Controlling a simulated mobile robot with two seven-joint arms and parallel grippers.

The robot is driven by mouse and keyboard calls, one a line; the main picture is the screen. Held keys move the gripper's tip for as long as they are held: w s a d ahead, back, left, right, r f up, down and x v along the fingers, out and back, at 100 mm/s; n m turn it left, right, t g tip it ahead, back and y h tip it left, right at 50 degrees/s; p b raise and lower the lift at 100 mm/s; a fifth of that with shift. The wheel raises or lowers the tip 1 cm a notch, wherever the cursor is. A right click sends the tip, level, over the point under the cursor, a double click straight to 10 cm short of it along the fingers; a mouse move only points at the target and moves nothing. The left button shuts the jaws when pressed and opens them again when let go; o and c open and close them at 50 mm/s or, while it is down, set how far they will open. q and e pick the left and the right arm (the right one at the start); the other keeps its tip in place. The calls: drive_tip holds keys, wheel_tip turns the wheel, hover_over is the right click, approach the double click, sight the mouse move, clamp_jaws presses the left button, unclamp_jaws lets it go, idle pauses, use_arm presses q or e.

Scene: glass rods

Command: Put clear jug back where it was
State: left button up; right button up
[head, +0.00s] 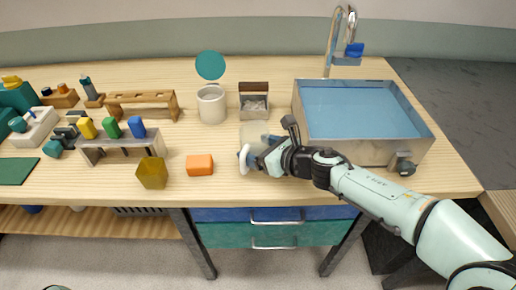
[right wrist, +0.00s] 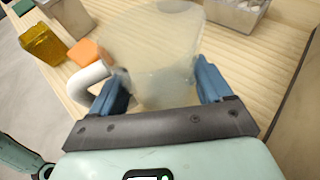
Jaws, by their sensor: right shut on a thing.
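The clear jug (right wrist: 152,55) is a see-through vessel with a white handle (right wrist: 88,82), filling the middle of the right wrist view. My right gripper (right wrist: 158,92) is shut on it, with one blue finger on each side of its body. In the head view the jug (head: 252,133) is at the front middle of the table, partly hidden behind my right gripper (head: 256,154). I cannot tell whether its base touches the table. My left gripper is not in view.
An orange block (head: 199,165) and a yellow cup (head: 152,173) stand left of the jug. A white canister (head: 211,104) and a small box (head: 254,105) stand behind it. The sink (head: 375,152) is on the right. Several racks crowd the left side.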

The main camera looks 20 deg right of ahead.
drive_tip(key=shift+f, duration=0.15)
drive_tip(key=o, duration=0.9)
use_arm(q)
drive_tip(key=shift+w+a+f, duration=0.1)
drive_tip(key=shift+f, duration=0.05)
use_arm(e)
drive_tip(key=shift+r, duration=0.2)
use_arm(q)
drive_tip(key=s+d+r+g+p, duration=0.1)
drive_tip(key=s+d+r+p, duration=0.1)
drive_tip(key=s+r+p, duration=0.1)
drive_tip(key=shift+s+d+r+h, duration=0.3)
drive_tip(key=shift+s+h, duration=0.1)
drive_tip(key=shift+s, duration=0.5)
use_arm(e)
drive_tip(key=v, duration=1.2)
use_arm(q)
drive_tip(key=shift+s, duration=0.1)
